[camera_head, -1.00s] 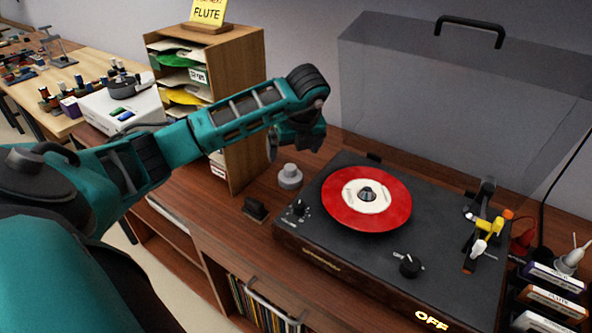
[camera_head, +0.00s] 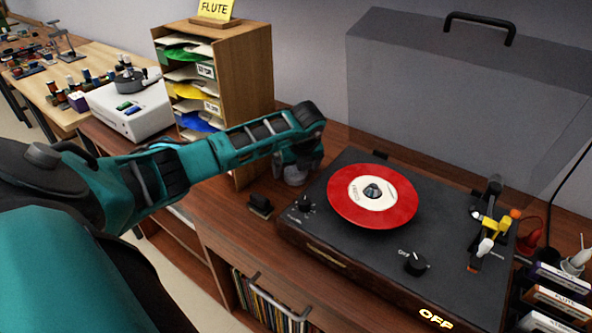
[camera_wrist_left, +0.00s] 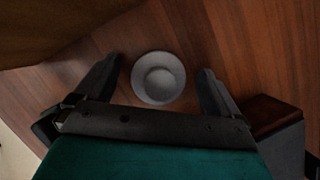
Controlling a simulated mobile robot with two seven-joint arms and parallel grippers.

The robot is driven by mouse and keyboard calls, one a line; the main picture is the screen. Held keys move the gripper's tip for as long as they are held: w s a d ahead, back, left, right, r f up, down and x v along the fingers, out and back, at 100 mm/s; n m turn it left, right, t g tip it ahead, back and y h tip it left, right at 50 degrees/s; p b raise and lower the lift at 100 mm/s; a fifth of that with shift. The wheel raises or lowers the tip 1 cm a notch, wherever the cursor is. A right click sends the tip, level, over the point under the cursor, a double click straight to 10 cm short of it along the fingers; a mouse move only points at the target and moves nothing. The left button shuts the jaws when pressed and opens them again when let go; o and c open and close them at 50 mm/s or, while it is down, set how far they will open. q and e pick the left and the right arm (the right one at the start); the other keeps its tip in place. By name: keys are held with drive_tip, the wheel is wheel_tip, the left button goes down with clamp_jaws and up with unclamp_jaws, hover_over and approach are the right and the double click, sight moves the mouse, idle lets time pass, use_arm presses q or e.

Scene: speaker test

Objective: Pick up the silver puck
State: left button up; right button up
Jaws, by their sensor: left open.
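The silver puck (camera_wrist_left: 158,78) stands on the brown wooden cabinet top, a round grey disc with a raised knob. In the left wrist view it lies between the two spread fingers of my left gripper (camera_wrist_left: 160,84), with a gap on each side. In the head view my left gripper (camera_head: 296,172) is lowered over the puck and hides most of it. It is open, and the puck still rests on the wood. My right gripper is not in view.
A turntable (camera_head: 330,262) with a red record (camera_head: 345,208) is close on the right, its clear lid (camera_head: 450,110) raised behind. A wooden paper sorter (camera_head: 250,75) stands just behind the arm. A small dark block (camera_head: 260,205) sits in front of the gripper.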

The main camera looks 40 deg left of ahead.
use_arm(q)
drive_tip(key=shift+c, duration=0.3)
drive_tip(key=shift+r, duration=0.1)
drive_tip(key=c, duration=1.2)
drive_tip(key=shift+c, duration=0.2)
wheel_tip(320, 180, up, 20)
drive_tip(key=shift+p, duration=0.3)
